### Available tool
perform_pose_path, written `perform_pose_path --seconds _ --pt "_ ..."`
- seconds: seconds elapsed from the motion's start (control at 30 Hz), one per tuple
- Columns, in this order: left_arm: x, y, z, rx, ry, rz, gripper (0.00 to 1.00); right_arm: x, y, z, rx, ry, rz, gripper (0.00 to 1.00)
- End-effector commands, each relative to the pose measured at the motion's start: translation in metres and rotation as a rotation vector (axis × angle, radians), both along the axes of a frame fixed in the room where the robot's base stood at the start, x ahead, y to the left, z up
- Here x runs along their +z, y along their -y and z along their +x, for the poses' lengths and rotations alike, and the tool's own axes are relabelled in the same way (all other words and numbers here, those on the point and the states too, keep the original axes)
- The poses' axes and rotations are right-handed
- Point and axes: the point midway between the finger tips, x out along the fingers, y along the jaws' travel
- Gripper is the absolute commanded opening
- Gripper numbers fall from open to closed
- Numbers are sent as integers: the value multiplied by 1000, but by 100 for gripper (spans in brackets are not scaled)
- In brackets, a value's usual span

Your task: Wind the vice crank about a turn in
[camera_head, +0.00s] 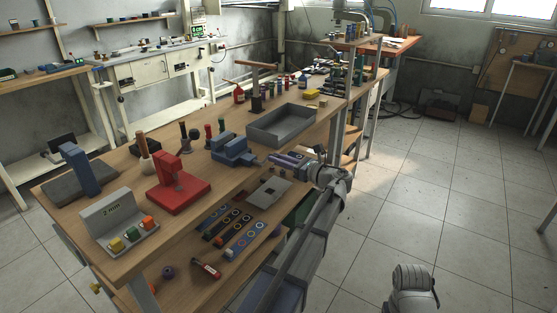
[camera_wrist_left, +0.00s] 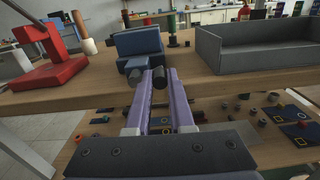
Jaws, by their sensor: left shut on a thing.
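The blue vice (camera_head: 232,150) stands at the front edge of the wooden bench. Most of the crank is hidden by the fingers. My right gripper is not in view.
A grey open tray (camera_head: 282,127) stands right of the vice. A red press (camera_head: 178,190) stands to its left, by a grey block holder (camera_head: 118,222). A lower shelf (camera_head: 255,215) below the edge holds strips and small parts. Floor at right is mostly clear.

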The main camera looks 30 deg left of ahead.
Motion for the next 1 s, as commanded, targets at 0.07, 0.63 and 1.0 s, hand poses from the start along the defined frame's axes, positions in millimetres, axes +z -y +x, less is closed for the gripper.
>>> perform_pose_path --seconds 0.07,0.63,1.0 --pt "0 0 -1 1 1 -2 0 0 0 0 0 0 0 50" --pt "0 0 0 0 2 0 51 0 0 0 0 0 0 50" --pt "0 48 -4 -3 2 0 51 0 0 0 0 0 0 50"
